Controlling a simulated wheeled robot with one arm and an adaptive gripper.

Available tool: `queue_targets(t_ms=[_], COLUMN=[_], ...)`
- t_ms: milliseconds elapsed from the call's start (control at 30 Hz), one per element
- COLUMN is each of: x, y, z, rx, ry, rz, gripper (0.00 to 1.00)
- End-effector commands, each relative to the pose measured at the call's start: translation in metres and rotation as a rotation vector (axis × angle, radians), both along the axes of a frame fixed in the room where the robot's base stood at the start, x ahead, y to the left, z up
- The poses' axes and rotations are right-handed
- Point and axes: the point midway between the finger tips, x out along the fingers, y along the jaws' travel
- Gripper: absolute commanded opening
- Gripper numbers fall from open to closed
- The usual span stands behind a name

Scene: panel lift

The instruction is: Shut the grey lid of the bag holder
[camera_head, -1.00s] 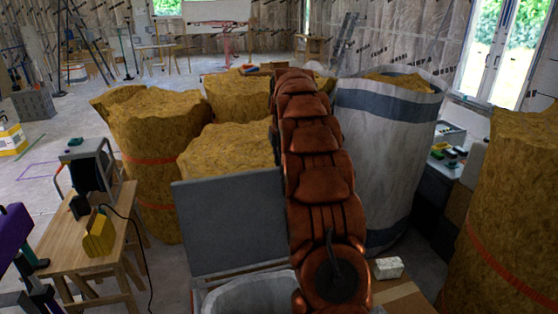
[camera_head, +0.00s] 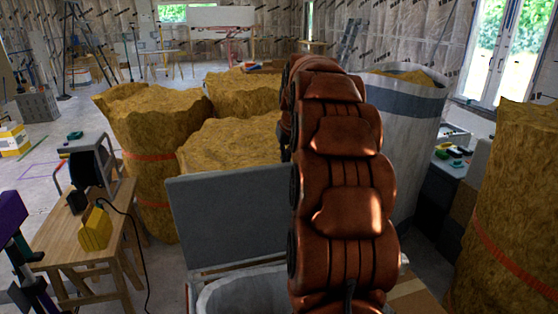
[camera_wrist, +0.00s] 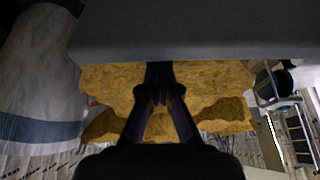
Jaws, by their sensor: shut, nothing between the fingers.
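The grey lid (camera_head: 228,222) stands open, nearly upright, at the back of the bag holder (camera_head: 205,302). A pale bag lines the holder's opening, low in the head view. My arm covers the lid's right part and the holder's right side. In the wrist view, which looks upside down, the lid (camera_wrist: 200,30) fills the top as a dark grey panel. My gripper (camera_wrist: 158,72) is shut and empty, with its fingertips by the lid's free edge. I cannot tell whether they touch it. My gripper is hidden behind my arm in the head view.
Yellow insulation rolls (camera_head: 155,135) stand close behind the lid. A large white and blue sack (camera_head: 405,130) stands behind my arm on the right. A wooden bench (camera_head: 85,235) with tools is at the left. Another roll (camera_head: 515,215) stands at the right edge.

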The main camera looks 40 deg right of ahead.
Motion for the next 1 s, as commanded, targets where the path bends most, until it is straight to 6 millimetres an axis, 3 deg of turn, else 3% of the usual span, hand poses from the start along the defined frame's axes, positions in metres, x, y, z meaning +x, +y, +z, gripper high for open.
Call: queue_targets(t_ms=[1000], x=[-0.101], y=[0.045], z=[-0.023], rx=[-0.124], ry=[-0.245], rz=[-0.011], gripper=[0.0])
